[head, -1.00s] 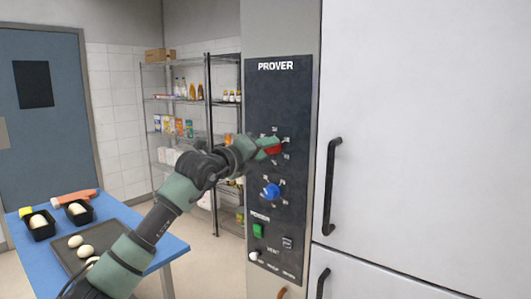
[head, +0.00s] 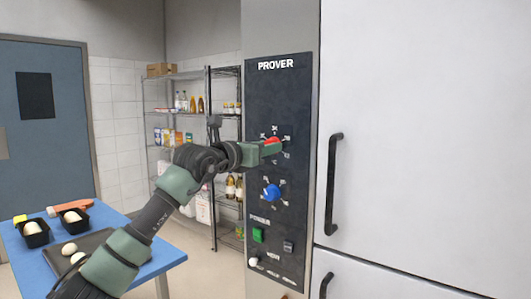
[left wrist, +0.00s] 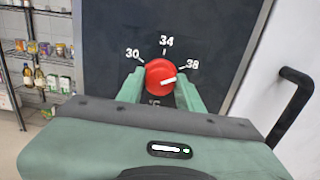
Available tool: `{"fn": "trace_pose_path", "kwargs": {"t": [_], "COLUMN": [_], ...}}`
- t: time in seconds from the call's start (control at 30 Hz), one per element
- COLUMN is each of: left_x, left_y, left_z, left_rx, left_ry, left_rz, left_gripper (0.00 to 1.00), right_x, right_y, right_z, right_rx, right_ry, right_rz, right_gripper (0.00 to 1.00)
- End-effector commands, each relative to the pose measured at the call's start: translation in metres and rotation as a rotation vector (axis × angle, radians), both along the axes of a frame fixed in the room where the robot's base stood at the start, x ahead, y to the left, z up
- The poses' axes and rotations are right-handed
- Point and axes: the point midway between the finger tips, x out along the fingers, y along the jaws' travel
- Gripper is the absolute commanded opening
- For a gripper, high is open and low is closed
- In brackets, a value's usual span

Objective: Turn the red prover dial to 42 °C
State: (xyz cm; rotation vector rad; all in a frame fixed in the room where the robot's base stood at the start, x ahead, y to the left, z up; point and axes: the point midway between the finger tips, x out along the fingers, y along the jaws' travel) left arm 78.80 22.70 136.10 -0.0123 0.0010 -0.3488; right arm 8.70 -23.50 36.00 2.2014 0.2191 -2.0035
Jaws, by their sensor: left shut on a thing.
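The red prover dial (left wrist: 157,70) sits on the dark control panel in the left wrist view, with marks 30, 34 and 38 readable around it. Its white pointer line points right and slightly upward, close to the 38 side. A 42 mark is not readable; my finger covers the lower right of the scale. My left gripper (left wrist: 160,85) has one finger on each side of the dial and is shut on it. My right gripper is not in view.
A blue dial (head: 271,192) sits below on the prover panel (head: 280,95), above a green power switch (head: 257,235). A black door handle (head: 333,185) stands out on the right. A blue table (head: 150,270) with dough is at lower left; shelves (head: 160,110) stand behind.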

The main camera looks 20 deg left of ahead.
Motion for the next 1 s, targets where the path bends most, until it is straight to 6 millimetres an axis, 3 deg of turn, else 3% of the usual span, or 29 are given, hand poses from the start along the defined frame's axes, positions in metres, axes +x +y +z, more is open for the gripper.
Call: {"fn": "trace_pose_path", "kwargs": {"t": [1.0], "left_x": [0.0], "left_y": [0.001], "left_z": [0.003], "left_rx": [0.853], "left_ry": [-0.314], "left_rz": [0.006], "left_gripper": [0.0], "right_x": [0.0], "right_y": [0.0], "right_z": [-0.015], "right_rx": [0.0], "right_ry": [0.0], "right_rz": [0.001], "right_gripper": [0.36]}}
